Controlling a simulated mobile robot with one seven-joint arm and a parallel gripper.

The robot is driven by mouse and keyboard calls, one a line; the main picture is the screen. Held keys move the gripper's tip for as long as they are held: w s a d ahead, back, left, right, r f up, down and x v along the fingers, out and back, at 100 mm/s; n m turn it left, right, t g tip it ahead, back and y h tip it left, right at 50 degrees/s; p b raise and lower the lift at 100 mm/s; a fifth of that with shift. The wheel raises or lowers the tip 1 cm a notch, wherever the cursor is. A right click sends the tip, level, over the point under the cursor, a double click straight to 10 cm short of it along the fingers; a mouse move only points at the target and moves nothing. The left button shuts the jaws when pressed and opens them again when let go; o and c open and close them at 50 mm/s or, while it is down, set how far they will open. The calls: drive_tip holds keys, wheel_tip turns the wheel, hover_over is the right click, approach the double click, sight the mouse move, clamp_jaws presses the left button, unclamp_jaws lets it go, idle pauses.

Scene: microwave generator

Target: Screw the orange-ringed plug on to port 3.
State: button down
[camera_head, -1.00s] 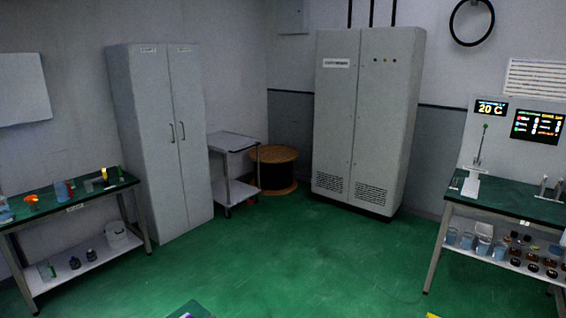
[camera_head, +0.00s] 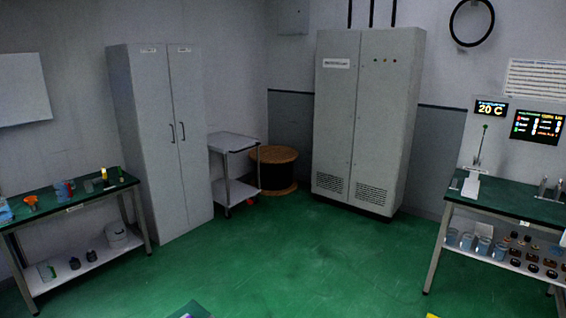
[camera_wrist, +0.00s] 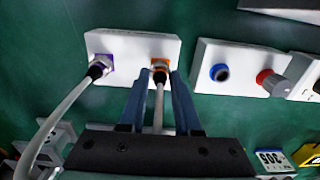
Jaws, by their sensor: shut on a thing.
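In the wrist view my gripper (camera_wrist: 162,92) is shut on a plug (camera_wrist: 159,77) with a pale grey cable (camera_wrist: 158,112) running back between the blue fingers. The plug's tip meets an orange-marked port (camera_wrist: 161,64) on the right of a white block (camera_wrist: 132,45). I cannot tell how deep it sits or whether it is threaded on. No port number is readable. My gripper is not visible in the head view.
A second grey cable's plug (camera_wrist: 97,71) sits in the purple-marked port, left of my gripper. To the right, another white block (camera_wrist: 236,53) has a blue-ringed port (camera_wrist: 219,72) and a red-ringed fitting (camera_wrist: 266,78). A yellow-and-black object (camera_wrist: 309,156) lies lower right.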

drive_tip(key=shift+r+p, duration=2.9)
drive_tip(key=shift+r, duration=0.05)
drive_tip(key=shift+w+d+f+p, duration=0.1)
drive_tip(key=shift+w+d+p, duration=0.05)
drive_tip(key=shift+d, duration=0.7)
drive_tip(key=shift+w+d+f+p, duration=0.1)
drive_tip(key=shift+w+d+p, duration=0.05)
drive_tip(key=shift+d, duration=0.65)
drive_tip(key=shift+w+d+f+p, duration=0.1)
drive_tip(key=shift+w+d+p, duration=0.05)
drive_tip(key=shift+d, duration=0.7)
drive_tip(key=shift+w+d+f, duration=0.1)
drive_tip(key=shift+w+d, duration=0.1)
drive_tip(key=shift+d, duration=1.05)
drive_tip(key=shift+w+d+f, duration=0.1)
drive_tip(key=shift+w+d, duration=0.1)
drive_tip(key=shift+d, duration=1)
drive_tip(key=shift+w+d+f, duration=0.1)
drive_tip(key=shift+w+d, duration=0.15)
drive_tip(key=shift+d, duration=1)
drive_tip(key=shift+w+d+f, duration=0.1)
drive_tip(key=shift+w+d, duration=0.1)
drive_tip(key=shift+d, duration=1)
